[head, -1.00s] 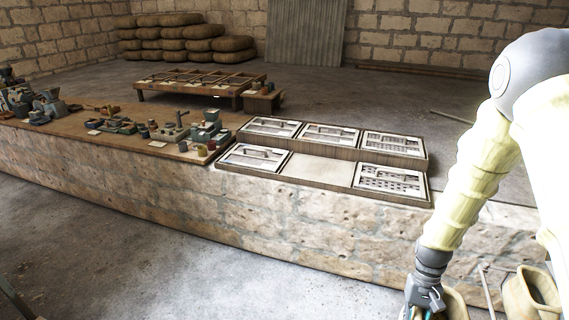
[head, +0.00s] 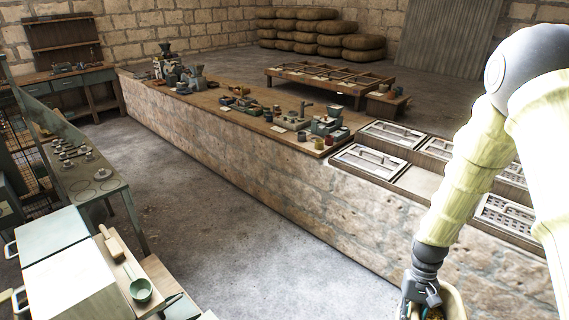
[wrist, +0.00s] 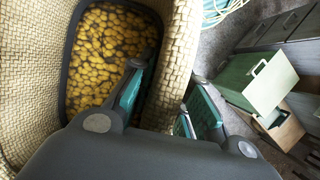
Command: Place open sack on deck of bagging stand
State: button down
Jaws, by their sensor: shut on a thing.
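The open sack (wrist: 178,45) is pale woven material with a dark inner rim. My gripper (wrist: 165,112) is shut on the sack's wall, with one finger inside the mouth and the other outside. In the head view my gripper (head: 422,298) hangs at the bottom right, and a bit of the sack's rim (head: 456,303) shows beside it. The rest of the sack is cut off by the frame. I cannot make out the bagging stand in either view.
A long stone counter (head: 260,175) with tools and framed trays (head: 370,162) runs across the middle. The grey floor (head: 190,205) between is clear.

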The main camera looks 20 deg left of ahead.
aim_at(162, 287)
jog(key=i, duration=2.6)
jog(key=u, duration=2.5)
jog(key=i, duration=0.45)
jog(key=u, duration=0.6)
